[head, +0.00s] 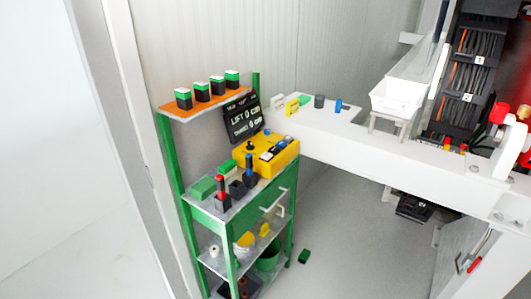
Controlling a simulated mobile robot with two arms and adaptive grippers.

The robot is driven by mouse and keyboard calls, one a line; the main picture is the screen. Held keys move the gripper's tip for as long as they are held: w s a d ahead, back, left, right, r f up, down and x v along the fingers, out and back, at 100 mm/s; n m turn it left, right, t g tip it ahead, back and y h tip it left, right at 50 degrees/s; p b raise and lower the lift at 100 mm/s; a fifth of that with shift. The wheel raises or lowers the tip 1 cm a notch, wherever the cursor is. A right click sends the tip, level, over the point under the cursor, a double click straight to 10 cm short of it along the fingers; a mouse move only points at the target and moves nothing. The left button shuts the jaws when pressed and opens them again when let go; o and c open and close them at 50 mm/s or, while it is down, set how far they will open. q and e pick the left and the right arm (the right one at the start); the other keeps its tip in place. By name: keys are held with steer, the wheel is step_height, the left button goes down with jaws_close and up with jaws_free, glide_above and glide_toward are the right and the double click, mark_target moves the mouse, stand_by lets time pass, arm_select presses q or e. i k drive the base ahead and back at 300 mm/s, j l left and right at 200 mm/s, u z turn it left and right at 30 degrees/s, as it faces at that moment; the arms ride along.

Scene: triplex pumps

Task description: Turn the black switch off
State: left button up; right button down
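A yellow box (282,164) with black and white controls on its top sits on the green shelf unit. A small black knob (250,146) stands up at its left corner; this may be the black switch, but its on or off position is too small to tell. Two black blocks stand in front of the box, one with a red upright handle (221,187) and one with a blue upright handle (249,165). Neither of my grippers shows in the head view.
The green shelf unit (236,216) has an orange top shelf (206,107) bearing several green-and-black blocks. A black display sign (243,116) stands behind the yellow box. A white beam (400,163) runs rightward from behind it. Grey floor (355,235) is mostly clear; a small green block (304,257) lies there.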

mark_target(250, 146)
steer(key=i+l, duration=0.35)
steer(key=i+l+u, duration=0.1)
steer(key=i+l, duration=0.3)
steer(key=l, duration=0.15)
